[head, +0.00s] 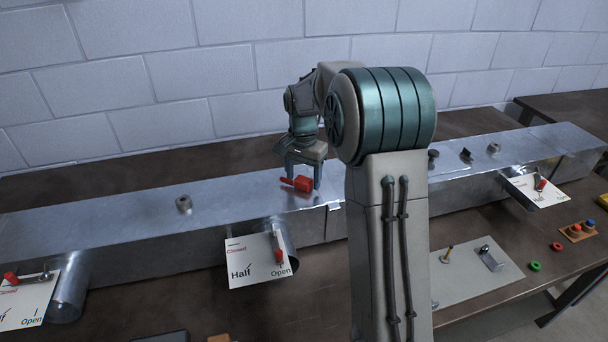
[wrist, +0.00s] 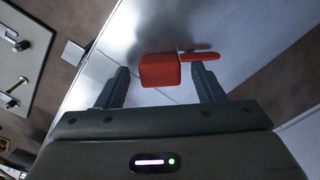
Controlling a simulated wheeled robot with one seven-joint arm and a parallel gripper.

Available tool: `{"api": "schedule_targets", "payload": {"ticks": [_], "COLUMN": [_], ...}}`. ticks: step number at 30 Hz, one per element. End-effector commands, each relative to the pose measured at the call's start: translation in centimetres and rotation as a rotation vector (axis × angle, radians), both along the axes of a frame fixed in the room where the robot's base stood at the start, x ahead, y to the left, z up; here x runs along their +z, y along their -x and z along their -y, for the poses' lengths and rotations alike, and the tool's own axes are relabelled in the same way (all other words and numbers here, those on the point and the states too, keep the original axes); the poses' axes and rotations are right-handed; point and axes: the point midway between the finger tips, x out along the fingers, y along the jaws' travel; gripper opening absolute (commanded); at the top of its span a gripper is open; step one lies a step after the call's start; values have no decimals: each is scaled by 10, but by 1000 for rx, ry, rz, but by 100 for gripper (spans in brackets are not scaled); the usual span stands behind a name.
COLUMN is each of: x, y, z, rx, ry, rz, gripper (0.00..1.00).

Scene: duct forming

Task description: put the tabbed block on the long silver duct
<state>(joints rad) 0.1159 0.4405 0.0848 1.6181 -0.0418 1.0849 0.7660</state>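The tabbed block (head: 297,183) is red with a thin flat tab, and it appears to rest on top of the long silver duct (head: 110,225). In the wrist view the block (wrist: 160,71) is at the fingertips, its tab pointing right over the shiny duct top (wrist: 135,45). My gripper (head: 303,180) is low over the duct, its fingers spread around the block. In the wrist view my gripper (wrist: 161,82) is open, with gaps on both sides of the block's body. The right fingertip is close to the tab; I cannot tell whether they touch.
A pale plate (head: 470,272) with pegs lies on the brown table. My arm hides part of the duct.

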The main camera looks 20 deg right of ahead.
Motion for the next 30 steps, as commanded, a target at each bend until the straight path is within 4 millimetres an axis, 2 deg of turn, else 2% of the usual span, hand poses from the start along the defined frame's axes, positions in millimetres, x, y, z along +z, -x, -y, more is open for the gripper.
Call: {"api": "schedule_targets", "payload": {"ticks": [4, 8, 21, 27, 30], "x": [2, 12, 100, 120, 126], "y": [0, -1, -1, 0, 8], "z": [0, 0, 0, 0, -2], "rx": [0, 0, 0, 2, 21], "ry": [0, 0, 0, 0, 1], "rz": [0, 4, 3, 1, 8], "gripper": [62, 62, 62, 62, 62]}}
